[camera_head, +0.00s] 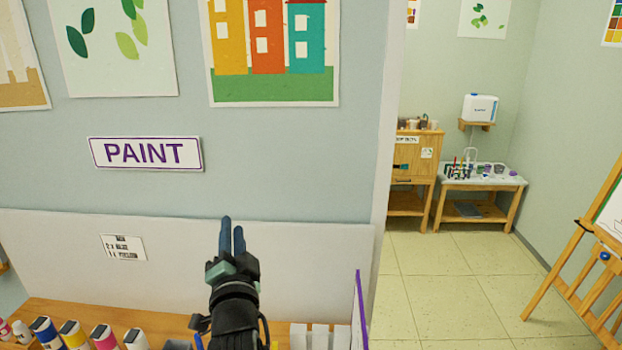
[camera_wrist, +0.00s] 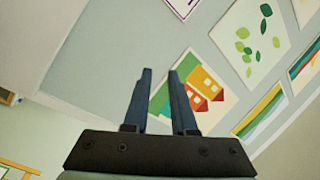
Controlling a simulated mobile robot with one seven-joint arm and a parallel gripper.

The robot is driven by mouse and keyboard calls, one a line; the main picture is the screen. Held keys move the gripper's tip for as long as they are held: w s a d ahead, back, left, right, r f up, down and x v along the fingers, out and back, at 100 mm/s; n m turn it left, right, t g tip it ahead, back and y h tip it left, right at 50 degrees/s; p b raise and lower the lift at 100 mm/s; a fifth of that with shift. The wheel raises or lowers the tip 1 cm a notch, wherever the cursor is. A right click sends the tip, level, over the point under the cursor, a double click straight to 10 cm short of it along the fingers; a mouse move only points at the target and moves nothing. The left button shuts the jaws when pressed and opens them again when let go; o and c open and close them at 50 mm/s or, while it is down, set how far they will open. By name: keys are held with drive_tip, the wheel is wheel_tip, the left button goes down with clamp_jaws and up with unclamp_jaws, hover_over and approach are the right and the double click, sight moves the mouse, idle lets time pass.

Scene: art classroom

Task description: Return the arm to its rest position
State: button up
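My gripper (camera_head: 232,228) is raised in front of the wall, its two blue fingers pointing up, above the wooden paint counter. In the wrist view, my gripper (camera_wrist: 160,82) shows both fingers apart with a clear gap between them and nothing held. The wrist camera looks up at tilted wall posters, with the house poster (camera_wrist: 205,100) behind the fingers. My arm rises from the bottom of the head view. Most of the arm and its mounting are out of view.
Several paint bottles (camera_head: 75,335) stand on the counter (camera_head: 170,312) at lower left. A purple-edged panel (camera_head: 361,310) stands right of my arm. The PAINT sign (camera_head: 146,153) is on the wall. An easel (camera_head: 580,250) stands at far right. The tiled floor (camera_head: 450,270) between is clear.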

drive_tip(key=s+d+r+n+t+h+b, duration=0.15)
drive_tip(key=s+d+r, duration=0.25)
drive_tip(key=r, duration=0.4)
drive_tip(key=s+d+r+n+t+b, duration=0.2)
drive_tip(key=s+d+r+t, duration=0.15)
drive_tip(key=r, duration=0.45)
drive_tip(key=s+d+r+n+t+h+b, duration=0.1)
drive_tip(key=s+d+r+n, duration=0.1)
drive_tip(key=s+r, duration=0.4)
drive_tip(key=s+d+r+n+t+h+b, duration=0.1)
drive_tip(key=s+d+r, duration=0.3)
drive_tip(key=s, duration=0.9)
wheel_tip(320, 180, up, 2)
drive_tip(key=shift+s+d+n+t+h+b, duration=0.15)
drive_tip(key=shift+d+n+t+h+b, duration=0.25)
drive_tip(key=shift+n+t, duration=0.35)
drive_tip(key=shift+a, duration=0.2)
